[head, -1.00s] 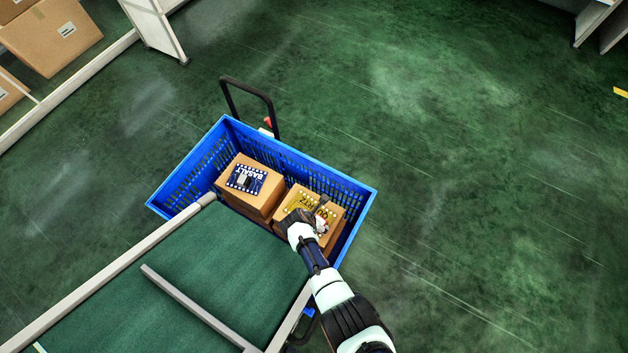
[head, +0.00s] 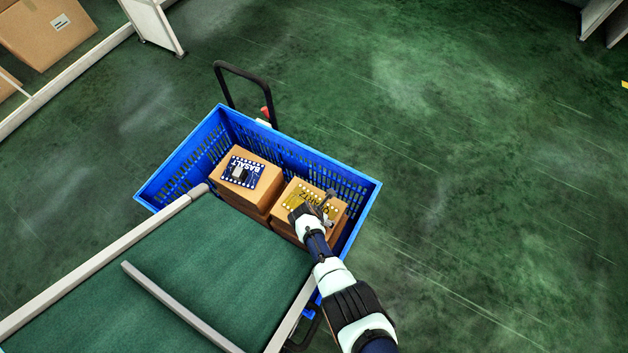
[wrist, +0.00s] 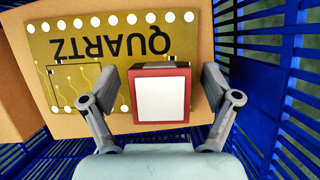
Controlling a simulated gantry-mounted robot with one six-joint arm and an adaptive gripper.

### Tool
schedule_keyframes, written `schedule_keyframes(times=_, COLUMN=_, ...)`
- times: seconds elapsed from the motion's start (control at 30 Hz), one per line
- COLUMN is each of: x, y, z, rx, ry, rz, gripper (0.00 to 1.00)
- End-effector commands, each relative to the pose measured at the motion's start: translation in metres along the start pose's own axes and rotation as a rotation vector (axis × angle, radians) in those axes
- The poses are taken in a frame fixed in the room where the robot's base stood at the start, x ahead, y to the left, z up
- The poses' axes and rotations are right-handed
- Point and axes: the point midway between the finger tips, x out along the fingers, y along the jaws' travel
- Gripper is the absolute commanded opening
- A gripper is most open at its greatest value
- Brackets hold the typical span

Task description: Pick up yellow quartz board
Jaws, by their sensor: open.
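The yellow quartz board (head: 308,197) lies flat on a cardboard box (head: 284,225) in the blue basket. In the wrist view the board (wrist: 84,60) reads QUARTZ upside down and has white dots along its edges. A raised block with a red rim and white top (wrist: 161,96) stands on it. My gripper (head: 315,207) is over the board and hides part of it in the head view. In the wrist view its open fingers (wrist: 162,92) stand on either side of the block, with visible gaps.
A blue BASALT board (head: 241,173) lies on another box (head: 226,194) to the left. The blue basket (head: 165,182) has slatted walls around both boxes. A green conveyor (head: 215,262) with pale rails adjoins the basket's near side. Open floor lies to the right.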

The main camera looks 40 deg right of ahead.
Motion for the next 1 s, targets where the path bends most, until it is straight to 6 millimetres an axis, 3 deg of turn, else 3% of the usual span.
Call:
schedule_keyframes(times=0.07, x=-0.002, y=0.000, z=0.000, rx=0.000, ry=0.000, rz=0.000, gripper=0.88)
schedule_keyframes(times=0.53, x=-0.002, y=0.000, z=0.000, rx=0.000, ry=0.000, rz=-0.001, gripper=0.09)
schedule_keyframes(times=0.83, x=-0.006, y=0.000, z=0.002, rx=0.000, ry=0.000, rz=0.000, gripper=0.09)
schedule_keyframes(times=1.0, x=-0.029, y=0.001, z=0.012, rx=0.001, ry=-0.001, rz=0.001, gripper=0.09)
